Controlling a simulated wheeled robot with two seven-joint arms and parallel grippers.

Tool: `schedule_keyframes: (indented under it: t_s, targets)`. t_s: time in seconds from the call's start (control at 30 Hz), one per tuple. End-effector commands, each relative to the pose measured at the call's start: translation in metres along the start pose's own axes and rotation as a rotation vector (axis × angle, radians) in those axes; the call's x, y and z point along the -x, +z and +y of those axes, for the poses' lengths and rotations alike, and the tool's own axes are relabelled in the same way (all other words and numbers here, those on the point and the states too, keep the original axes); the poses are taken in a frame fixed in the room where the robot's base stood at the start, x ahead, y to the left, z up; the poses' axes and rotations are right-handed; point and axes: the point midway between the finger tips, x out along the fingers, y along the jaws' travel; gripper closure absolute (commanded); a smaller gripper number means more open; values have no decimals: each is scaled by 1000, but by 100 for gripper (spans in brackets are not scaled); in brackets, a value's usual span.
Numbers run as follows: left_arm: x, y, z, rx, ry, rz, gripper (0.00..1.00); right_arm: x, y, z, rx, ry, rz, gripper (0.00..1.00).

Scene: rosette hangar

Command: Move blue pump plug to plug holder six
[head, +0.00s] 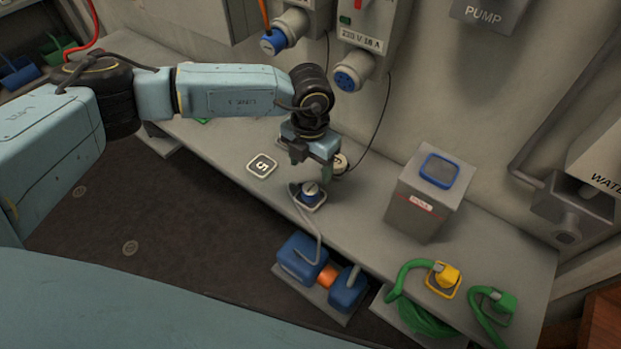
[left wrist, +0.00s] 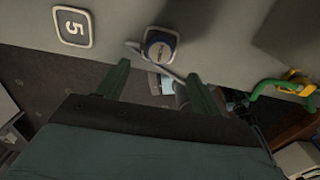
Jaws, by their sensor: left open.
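A blue plug with a pale top (head: 310,194) stands on a white-edged square on the bench, with a grey cable running from it down over the front edge. In the left wrist view the plug (left wrist: 161,45) shows beyond and between the fingertips, not held. My left gripper (head: 314,163) is open and empty, above and just behind the plug. Its two fingers are spread in the left wrist view (left wrist: 158,70). The holder plate marked 5 (head: 261,166) is bare, left of the plug. I cannot read a plate marked 6. My right gripper is out of view.
A pale round plug (head: 340,162) on a thin black cable stands close behind my left gripper, partly hidden. A grey box (head: 424,195) stands to the right. A yellow plug (head: 444,277) and green cables are farther right. Wall sockets (head: 347,78) overhang the bench.

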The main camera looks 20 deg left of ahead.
Motion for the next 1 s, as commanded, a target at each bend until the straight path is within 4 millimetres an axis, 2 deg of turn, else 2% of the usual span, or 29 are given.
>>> schedule_keyframes:
  t_s: [0.1, 0.33, 0.9, 1.0]
  targets:
    - [22, 0, 0, -1, 0, -3, 34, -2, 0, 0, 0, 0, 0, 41]
    - [44, 0, 0, 1, 0, 0, 34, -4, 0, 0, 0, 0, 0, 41]
    - [46, 0, -1, 0, -2, 0, 34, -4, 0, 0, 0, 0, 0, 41]
    - [44, -2, -11, -11, -39, -1, 34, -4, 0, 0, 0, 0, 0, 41]
